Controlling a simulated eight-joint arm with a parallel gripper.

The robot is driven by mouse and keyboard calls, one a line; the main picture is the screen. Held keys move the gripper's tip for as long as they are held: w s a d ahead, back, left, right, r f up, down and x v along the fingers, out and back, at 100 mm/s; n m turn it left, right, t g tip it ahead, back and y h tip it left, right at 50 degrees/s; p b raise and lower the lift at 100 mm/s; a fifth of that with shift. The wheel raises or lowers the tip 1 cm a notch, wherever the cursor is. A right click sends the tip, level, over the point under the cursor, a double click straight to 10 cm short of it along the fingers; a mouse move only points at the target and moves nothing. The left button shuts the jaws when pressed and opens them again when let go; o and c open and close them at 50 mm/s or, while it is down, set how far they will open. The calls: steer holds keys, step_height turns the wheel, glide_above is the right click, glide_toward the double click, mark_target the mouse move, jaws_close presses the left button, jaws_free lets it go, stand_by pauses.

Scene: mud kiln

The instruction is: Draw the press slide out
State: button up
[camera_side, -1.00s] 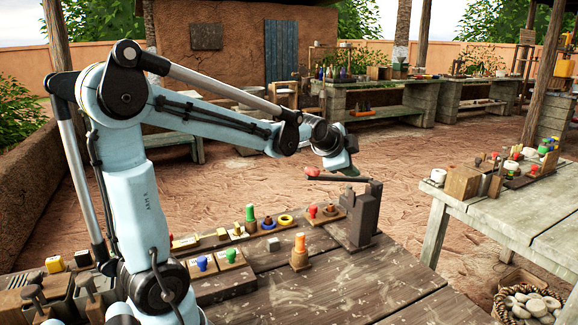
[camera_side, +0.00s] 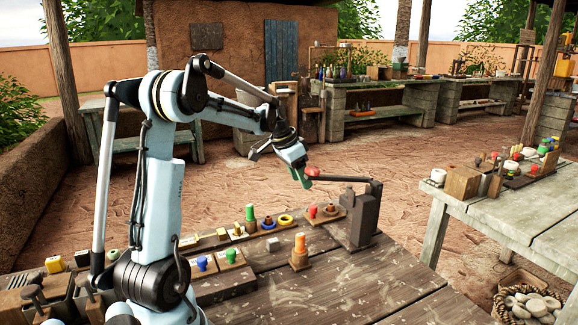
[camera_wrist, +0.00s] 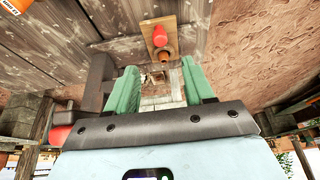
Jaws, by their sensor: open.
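The press has a dark upright body (camera_side: 365,214) at the table's far right corner. Its dark lever reaches left and ends in a red knob (camera_side: 313,172). At its foot lies a wooden board, apparently the slide (camera_side: 335,217), with a red peg (camera_side: 312,212) and a brown round piece. In the wrist view the board shows ahead, with the red peg (camera_wrist: 160,34). My gripper (camera_side: 302,178) is open, its green fingers pointing down close to the lever knob; whether they touch cannot be told. In the wrist view nothing sits between the fingers (camera_wrist: 160,88).
An orange-topped peg on a wooden block (camera_side: 299,250) stands in front of the press. Green, blue and yellow pieces (camera_side: 250,215) line the table to the left. The table's front right (camera_side: 380,285) is clear. The lever knob (camera_wrist: 60,134) is at left in the wrist view.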

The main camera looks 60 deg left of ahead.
mark_target(313, 207)
steer(key=x, duration=1)
steer(key=shift+w+f, duration=0.15)
jaws_close()
